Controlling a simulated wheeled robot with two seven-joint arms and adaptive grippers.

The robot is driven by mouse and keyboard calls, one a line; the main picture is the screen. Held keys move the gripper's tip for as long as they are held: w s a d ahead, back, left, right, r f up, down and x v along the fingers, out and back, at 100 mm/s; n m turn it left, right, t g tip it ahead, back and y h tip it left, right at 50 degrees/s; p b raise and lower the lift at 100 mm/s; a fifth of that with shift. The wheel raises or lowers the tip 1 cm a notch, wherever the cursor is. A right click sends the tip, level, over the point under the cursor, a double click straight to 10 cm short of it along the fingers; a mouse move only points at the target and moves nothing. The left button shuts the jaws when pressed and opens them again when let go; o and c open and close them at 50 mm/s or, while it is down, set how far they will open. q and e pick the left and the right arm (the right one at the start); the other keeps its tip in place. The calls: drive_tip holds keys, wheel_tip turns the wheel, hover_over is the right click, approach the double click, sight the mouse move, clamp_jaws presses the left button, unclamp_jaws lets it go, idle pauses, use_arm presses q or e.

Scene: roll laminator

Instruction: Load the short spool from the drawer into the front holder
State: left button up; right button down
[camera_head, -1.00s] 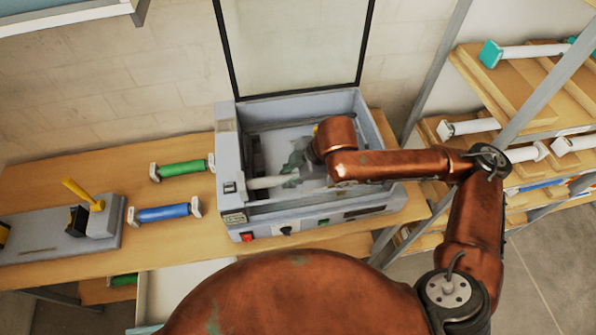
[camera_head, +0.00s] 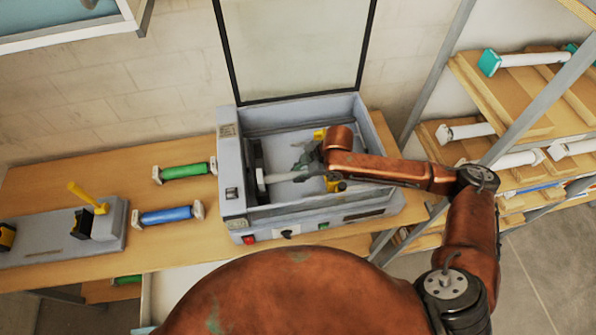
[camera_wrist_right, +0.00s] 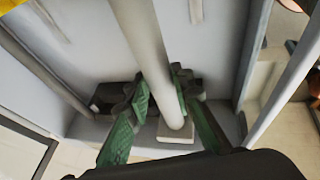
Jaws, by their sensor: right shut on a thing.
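The laminator (camera_head: 228,180) stands on the table with its lid up. My right gripper (camera_head: 304,165) is inside its open bay, shut on a white spool (camera_head: 284,177). The spool lies roughly level across the front part of the bay, its left end close to the left inner wall. In the right wrist view the green fingers (camera_wrist_right: 160,88) close around the spool (camera_wrist_right: 145,35) near its square white end (camera_wrist_right: 177,131). Yellow parts (camera_head: 335,184) show at the bay's right. I cannot tell whether the spool's ends sit in the holder. My left gripper is out of view.
A green spool (camera_head: 185,171) and a blue spool (camera_head: 168,215) lie on the table left of the laminator. A grey fixture with a yellow handle (camera_head: 84,195) stands further left. An open drawer (camera_head: 185,282) shows below the table. A shelf rack (camera_head: 520,128) with more spools is at right.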

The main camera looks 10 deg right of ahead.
drive_tip(key=shift+w+f, duration=0.2)
drive_tip(key=shift+f, duration=0.55)
drive_tip(key=c, duration=1.7)
unclamp_jaws()
drive_tip(key=shift+s, duration=0.1)
drive_tip(key=shift+c, duration=0.2)
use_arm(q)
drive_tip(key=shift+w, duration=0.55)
use_arm(e)
drive_tip(key=shift+o, duration=0.3)
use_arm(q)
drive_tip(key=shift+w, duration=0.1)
use_arm(e)
drive_tip(key=shift+r, duration=0.1)
